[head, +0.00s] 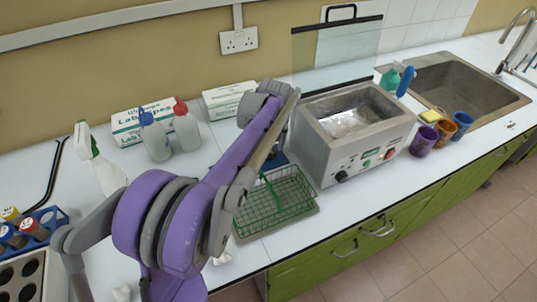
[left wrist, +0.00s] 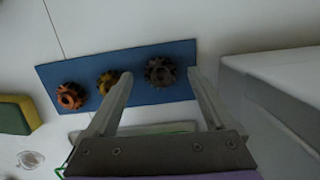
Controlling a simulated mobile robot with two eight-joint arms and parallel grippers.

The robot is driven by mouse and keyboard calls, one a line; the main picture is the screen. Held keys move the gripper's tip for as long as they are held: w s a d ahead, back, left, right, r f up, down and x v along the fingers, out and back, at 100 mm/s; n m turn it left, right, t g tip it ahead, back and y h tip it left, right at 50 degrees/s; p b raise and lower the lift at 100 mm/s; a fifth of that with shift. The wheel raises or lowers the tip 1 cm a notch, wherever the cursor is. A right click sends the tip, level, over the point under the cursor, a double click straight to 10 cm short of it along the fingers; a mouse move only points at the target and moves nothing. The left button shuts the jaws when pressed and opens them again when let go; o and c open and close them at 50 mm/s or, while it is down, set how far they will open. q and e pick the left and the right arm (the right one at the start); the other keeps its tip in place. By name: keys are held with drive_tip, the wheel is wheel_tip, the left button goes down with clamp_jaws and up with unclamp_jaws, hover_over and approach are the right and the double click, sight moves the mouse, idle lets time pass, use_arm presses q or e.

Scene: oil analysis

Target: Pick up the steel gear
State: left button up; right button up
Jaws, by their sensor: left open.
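The steel gear (left wrist: 159,71) is dark grey and toothed, and lies at the right part of a blue mat (left wrist: 178,53). A brass-coloured gear (left wrist: 106,82) and a copper-coloured gear (left wrist: 71,96) lie to its left on the mat. My left gripper (left wrist: 160,73) is open, and its fingertips show on either side of the steel gear. I cannot tell how far above the gear they are. In the head view my left arm covers the gears, and only a dark blue edge of the mat (head: 277,160) shows. My right gripper is in neither view.
A metal bath (head: 318,160) with a raised glass lid stands right of the mat. A green wire basket (head: 275,205) sits in front. Wipes boxes (head: 127,128) and squeeze bottles (head: 186,130) stand behind and left. Several coloured cups (head: 423,141) stand near the sink (head: 470,85).

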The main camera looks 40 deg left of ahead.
use_arm(q)
drive_tip(key=shift+f, duration=0.3)
clamp_jaws()
idle(0.3)
drive_tip(key=shift+r, duration=0.1)
